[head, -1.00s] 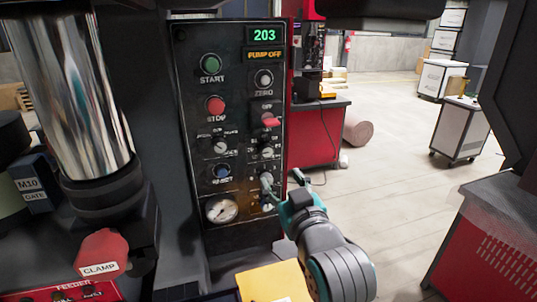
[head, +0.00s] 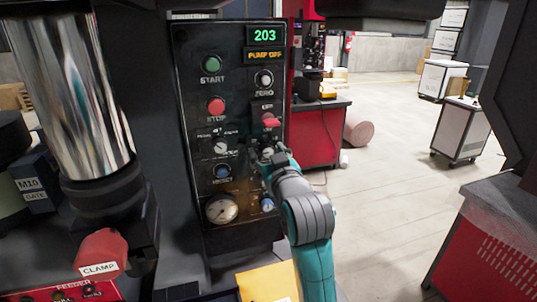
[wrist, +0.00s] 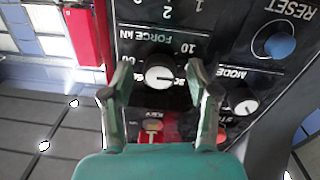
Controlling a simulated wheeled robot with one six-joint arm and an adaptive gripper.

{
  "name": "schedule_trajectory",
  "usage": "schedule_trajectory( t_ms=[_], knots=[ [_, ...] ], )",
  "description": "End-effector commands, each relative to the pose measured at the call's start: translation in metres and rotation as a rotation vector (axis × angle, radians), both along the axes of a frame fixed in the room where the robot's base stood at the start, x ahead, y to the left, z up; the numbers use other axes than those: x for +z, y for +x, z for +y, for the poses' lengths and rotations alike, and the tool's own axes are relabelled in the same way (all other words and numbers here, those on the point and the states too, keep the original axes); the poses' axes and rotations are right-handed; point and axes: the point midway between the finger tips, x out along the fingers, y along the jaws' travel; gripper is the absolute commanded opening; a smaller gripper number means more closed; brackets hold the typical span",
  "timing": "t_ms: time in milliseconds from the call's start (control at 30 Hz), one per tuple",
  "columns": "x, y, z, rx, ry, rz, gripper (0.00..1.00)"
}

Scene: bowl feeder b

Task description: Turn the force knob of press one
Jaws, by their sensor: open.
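The wrist view is upside down and shows the knob between the two fingers of my gripper (wrist: 160,72). My gripper is open, with a gap on each side of the knob. I cannot tell how deep the fingertips reach around it. In the head view my gripper (head: 263,156) covers most of the knob, at the right side of the panel below the red switch (head: 270,122).
The mode knob (wrist: 240,103) and blue reset button (wrist: 281,45) sit close beside the force knob. A gauge (head: 222,209) and blue knob (head: 267,205) are lower. Green start (head: 212,64) and red stop (head: 216,106) buttons are higher. Open floor lies right.

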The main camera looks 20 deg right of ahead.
Motion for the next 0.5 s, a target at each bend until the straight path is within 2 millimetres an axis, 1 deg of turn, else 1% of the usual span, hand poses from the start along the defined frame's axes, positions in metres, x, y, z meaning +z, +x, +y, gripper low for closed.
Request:
schedule_trajectory(
  t_ms=[267, 300, 367, 400, 467, 500],
  knots=[
    [-0.0002, 0.0018, -0.0002, 0.000, 0.000, 0.000, 0.60],
    [-0.0002, 0.0017, -0.0002, 0.000, 0.000, 0.000, 0.55],
    [-0.0002, 0.0017, -0.0002, 0.000, 0.000, 0.000, 0.40],
    [-0.0002, 0.0016, -0.0002, 0.000, 0.000, 0.000, 0.30],
    [-0.0002, 0.0016, -0.0002, 0.000, 0.000, 0.000, 0.15],
    [-0.0003, 0.0016, -0.0002, 0.000, 0.000, 0.000, 0.05]
  ],
)
